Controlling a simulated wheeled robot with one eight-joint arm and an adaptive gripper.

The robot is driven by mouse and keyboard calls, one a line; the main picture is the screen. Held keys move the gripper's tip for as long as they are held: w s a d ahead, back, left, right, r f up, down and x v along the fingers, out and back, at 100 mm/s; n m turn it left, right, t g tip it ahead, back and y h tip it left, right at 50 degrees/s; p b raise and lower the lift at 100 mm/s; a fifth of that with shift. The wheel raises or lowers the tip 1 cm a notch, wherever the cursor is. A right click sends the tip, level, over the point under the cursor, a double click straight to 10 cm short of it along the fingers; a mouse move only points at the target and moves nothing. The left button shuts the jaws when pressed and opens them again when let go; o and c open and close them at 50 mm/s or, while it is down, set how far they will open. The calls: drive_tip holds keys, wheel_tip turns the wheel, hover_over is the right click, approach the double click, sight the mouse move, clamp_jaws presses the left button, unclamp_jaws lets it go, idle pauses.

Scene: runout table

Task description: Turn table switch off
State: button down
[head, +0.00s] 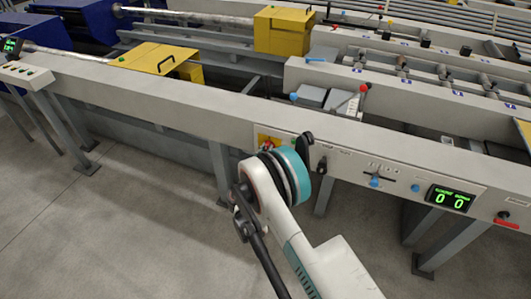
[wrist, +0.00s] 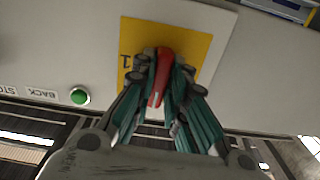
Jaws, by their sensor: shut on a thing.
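The table switch is a red handle (wrist: 160,76) on a yellow plate (wrist: 205,48) with a "1" on it, set in the pale front panel in the wrist view. My gripper (wrist: 163,74) has its fingers on both sides of the handle and is shut on it. The handle runs roughly up and down in the wrist view, tilted slightly. In the head view, the yellow plate (head: 264,139) shows just behind my wrist, with a bit of red on it. My arm hides most of the gripper there.
A green button (wrist: 79,96) and printed labels are left of the plate in the wrist view. In the head view, a display (head: 452,199) reading 0 0 and small controls are right along the panel. Yellow boxes (head: 283,30) stand behind the beam. The floor in front is clear.

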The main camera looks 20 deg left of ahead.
drive_tip(key=shift+n, duration=0.4)
drive_tip(key=c, duration=1.6)
unclamp_jaws()
drive_tip(key=shift+r, duration=0.1)
wheel_tip(320, 180, up, 10)
drive_tip(key=shift+f, duration=0.1)
